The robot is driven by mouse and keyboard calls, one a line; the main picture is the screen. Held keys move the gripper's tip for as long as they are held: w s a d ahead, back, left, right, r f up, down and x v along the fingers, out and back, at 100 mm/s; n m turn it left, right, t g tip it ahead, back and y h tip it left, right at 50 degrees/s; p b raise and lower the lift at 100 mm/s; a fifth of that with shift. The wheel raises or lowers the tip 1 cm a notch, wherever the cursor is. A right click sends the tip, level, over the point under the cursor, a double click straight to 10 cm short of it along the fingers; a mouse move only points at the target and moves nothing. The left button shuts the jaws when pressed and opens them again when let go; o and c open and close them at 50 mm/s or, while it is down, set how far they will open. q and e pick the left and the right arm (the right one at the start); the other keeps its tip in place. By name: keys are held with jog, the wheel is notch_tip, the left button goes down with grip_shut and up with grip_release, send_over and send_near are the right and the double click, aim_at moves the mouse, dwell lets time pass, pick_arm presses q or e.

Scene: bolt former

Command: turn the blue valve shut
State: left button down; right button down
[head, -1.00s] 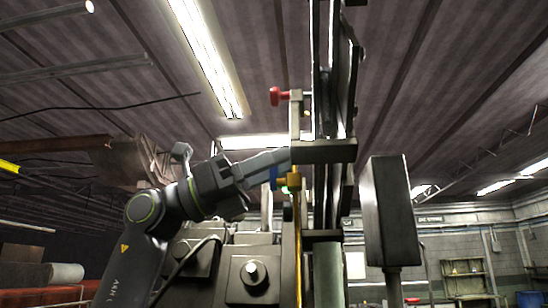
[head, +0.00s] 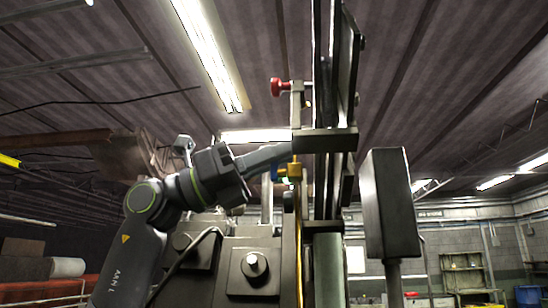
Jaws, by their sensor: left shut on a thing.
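The blue valve (head: 274,173) is a small blue handle beside a brass fitting (head: 294,171) on the upright of the machine. My left gripper (head: 284,153) reaches in from the left, its grey fingers pointing right and slightly up. The fingers are shut at the valve, and the blue part shows just below them. The fingers hide part of the handle, so its exact angle cannot be told. My right gripper does not show.
A red knob (head: 277,87) sticks out to the left above the valve. A dark block (head: 324,141) juts out just right of my fingertips. A dark box on a post (head: 390,205) stands to the right. Bolted dark housings (head: 254,265) lie below.

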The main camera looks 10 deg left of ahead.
pick_arm(q)
jog(key=n+t, duration=0.1)
jog(key=n, duration=0.1)
jog(key=n+t+b, duration=0.1)
jog(key=n, duration=0.1)
jog(key=shift+w+f, duration=0.15)
jog(key=shift+w, duration=0.15)
jog(key=shift+w+f+n+t+y+b, duration=0.1)
jog(key=shift+n+t+y+b, duration=0.2)
jog(key=shift+n, duration=0.45)
jog(key=shift+w+r+n+t+y+b, duration=0.1)
jog(key=shift+w+n+t+y+b, duration=0.2)
jog(key=shift+n, duration=0.5)
jog(key=shift+s+f+n+t+y+b, duration=0.15)
jog(key=shift+n+t, duration=0.25)
jog(key=shift+n, duration=0.35)
jog(key=shift+w, duration=0.15)
jog(key=c, duration=1.5)
grip_release()
